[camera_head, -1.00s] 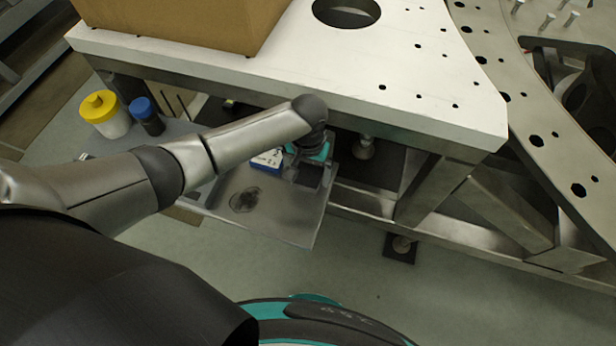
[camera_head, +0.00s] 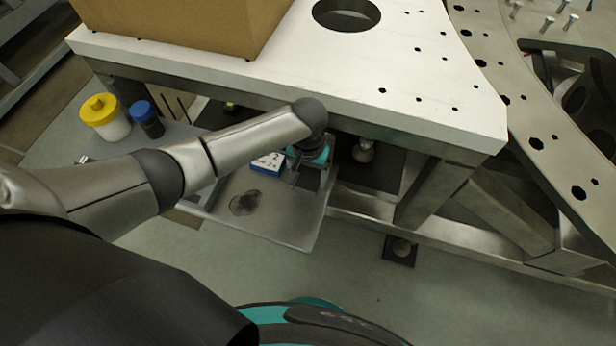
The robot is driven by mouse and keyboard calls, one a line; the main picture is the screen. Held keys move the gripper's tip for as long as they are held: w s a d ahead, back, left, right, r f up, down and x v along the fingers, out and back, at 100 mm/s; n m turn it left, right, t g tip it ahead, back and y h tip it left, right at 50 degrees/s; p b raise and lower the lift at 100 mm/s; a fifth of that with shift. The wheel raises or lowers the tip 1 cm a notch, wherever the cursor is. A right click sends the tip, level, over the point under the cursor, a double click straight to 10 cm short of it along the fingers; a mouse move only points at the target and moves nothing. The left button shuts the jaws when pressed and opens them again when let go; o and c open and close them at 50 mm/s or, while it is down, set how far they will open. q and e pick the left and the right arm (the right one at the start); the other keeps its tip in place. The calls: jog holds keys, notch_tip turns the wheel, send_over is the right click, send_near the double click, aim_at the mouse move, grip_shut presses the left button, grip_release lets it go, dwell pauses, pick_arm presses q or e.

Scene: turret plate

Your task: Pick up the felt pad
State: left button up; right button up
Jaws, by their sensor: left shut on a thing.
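My left gripper (camera_head: 304,170) is below the front edge of the white table, over the right part of a metal tray. It points down and is largely hidden by its own wrist. It is shut on a dark, flat piece that looks like the felt pad; the pad is mostly hidden by the gripper, and I cannot tell whether it is clear of the tray. A blue and white box (camera_head: 268,163) stands just left of the gripper. My right gripper is not in view.
The metal tray (camera_head: 285,225) has a dark hexagonal patch (camera_head: 245,203) on its bare front part. A yellow-lidded jar (camera_head: 103,115) and a blue-capped bottle (camera_head: 146,118) stand at the left. The white table (camera_head: 400,75) overhangs, carrying a cardboard box (camera_head: 185,22).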

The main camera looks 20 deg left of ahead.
aim_at(308, 176)
pick_arm(q)
jog(key=shift+r, duration=0.1)
notch_tip(308, 176, up, 20)
jog(key=p, duration=0.6)
